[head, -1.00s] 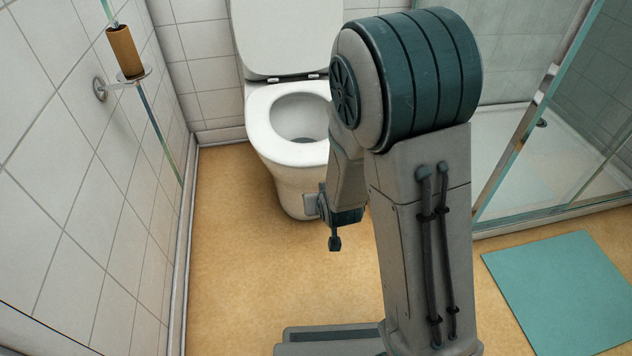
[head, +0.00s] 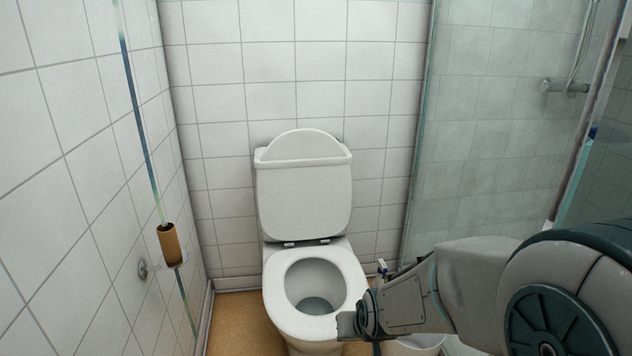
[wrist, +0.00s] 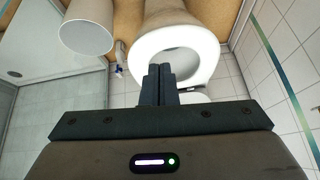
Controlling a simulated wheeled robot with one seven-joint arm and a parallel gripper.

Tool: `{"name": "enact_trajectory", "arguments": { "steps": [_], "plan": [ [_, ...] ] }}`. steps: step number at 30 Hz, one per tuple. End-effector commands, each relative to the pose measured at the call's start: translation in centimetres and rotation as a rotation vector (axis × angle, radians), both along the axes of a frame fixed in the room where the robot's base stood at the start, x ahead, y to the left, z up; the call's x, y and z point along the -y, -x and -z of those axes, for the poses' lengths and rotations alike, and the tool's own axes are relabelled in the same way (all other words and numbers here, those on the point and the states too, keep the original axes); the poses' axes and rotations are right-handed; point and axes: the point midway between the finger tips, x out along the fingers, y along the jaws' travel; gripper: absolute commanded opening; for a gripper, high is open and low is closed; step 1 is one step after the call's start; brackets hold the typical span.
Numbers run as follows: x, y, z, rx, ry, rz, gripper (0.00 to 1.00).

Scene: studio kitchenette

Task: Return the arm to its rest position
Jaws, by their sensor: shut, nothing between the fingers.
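My gripper (wrist: 158,84) is in the wrist view, its two dark fingers together with nothing between them. In that view the fingers overlap the picture of the toilet (wrist: 205,50), which appears upside down. In the head view my arm reaches in from the lower right, bent at a large dark joint. The arm's far end is in front of the right side of the toilet bowl (head: 285,300). The fingers are hard to make out there. I cannot tell how far the gripper is from the toilet.
The toilet has its lid raised against the tiled back wall (head: 300,80). A holder with a brown roll (head: 170,244) is on the left wall. A glass shower screen (head: 480,150) stands at right. A white bin (wrist: 87,36) is beside the toilet.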

Motion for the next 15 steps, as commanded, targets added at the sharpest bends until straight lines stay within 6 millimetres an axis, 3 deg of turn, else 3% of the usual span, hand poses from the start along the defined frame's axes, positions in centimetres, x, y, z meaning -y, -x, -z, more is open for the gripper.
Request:
{"name": "enact_trajectory", "arguments": {
  "steps": [1, 15],
  "plan": [
    [0.5, 0.5, -3.5, -0.009, -0.002, 0.007, 0.0],
    [3.9, 6.9, -20.9, -0.15, 0.023, 0.045, 0.0]
  ]
}}
